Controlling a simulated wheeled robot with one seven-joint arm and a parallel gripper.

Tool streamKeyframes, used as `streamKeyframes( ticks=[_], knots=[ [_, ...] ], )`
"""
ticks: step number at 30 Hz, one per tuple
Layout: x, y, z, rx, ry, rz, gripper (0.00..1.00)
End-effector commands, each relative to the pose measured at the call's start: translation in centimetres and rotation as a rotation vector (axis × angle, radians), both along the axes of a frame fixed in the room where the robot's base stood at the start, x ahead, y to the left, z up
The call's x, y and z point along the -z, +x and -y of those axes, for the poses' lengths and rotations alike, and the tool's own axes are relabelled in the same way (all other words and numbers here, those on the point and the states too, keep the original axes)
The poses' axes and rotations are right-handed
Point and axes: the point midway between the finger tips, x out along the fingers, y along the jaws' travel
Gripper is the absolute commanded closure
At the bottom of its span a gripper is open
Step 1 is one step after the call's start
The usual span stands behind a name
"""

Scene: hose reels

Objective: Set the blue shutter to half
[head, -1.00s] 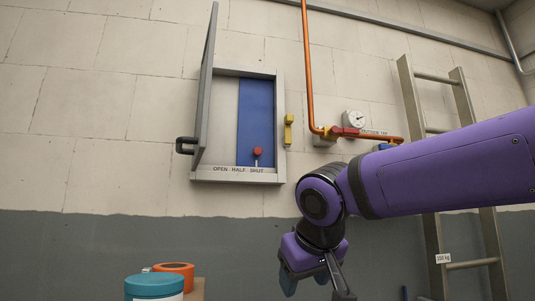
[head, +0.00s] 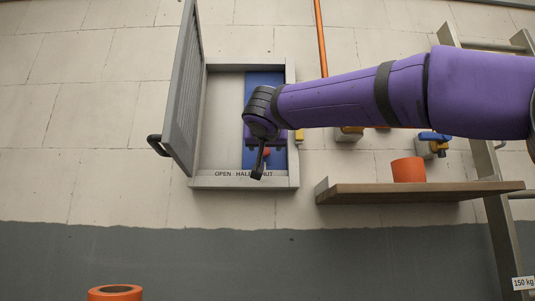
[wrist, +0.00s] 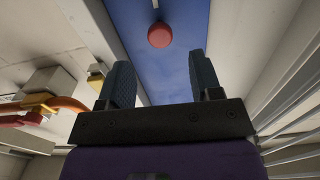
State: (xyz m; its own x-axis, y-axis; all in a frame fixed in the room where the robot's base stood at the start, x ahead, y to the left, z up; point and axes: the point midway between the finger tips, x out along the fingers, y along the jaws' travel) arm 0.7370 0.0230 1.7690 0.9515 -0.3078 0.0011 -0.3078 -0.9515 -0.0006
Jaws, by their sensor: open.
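The blue shutter (head: 279,85) fills the right part of a grey wall box (head: 293,178). Its red knob (head: 266,152) is above the SHUT end of the OPEN HALF SHUT lettering on the lower frame. My gripper (head: 258,165) is at the box front, by the knob, and hides part of the shutter and lettering. In the wrist view my gripper (wrist: 160,80) is open with nothing between its fingers. The red knob (wrist: 160,35) shows beyond the fingertips, roughly centred between them and apart from them, against the blue shutter (wrist: 180,65).
The box's grey door (head: 183,95) stands swung open on the left. A yellow latch (head: 299,136) is on the right frame. A wooden shelf (head: 440,193) with an orange cylinder (head: 408,170) is at lower right, near a ladder (head: 497,220).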

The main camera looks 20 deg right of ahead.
Motion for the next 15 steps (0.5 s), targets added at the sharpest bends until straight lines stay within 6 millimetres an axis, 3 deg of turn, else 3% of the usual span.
streamKeyframes(
  ticks=[6,15],
  knots=[
    [0.1,3.8,1.2,0.002,0.0,-0.002,0.41],
    [0.1,6.9,2.3,0.002,0.0,-0.002,0.41]
  ],
)
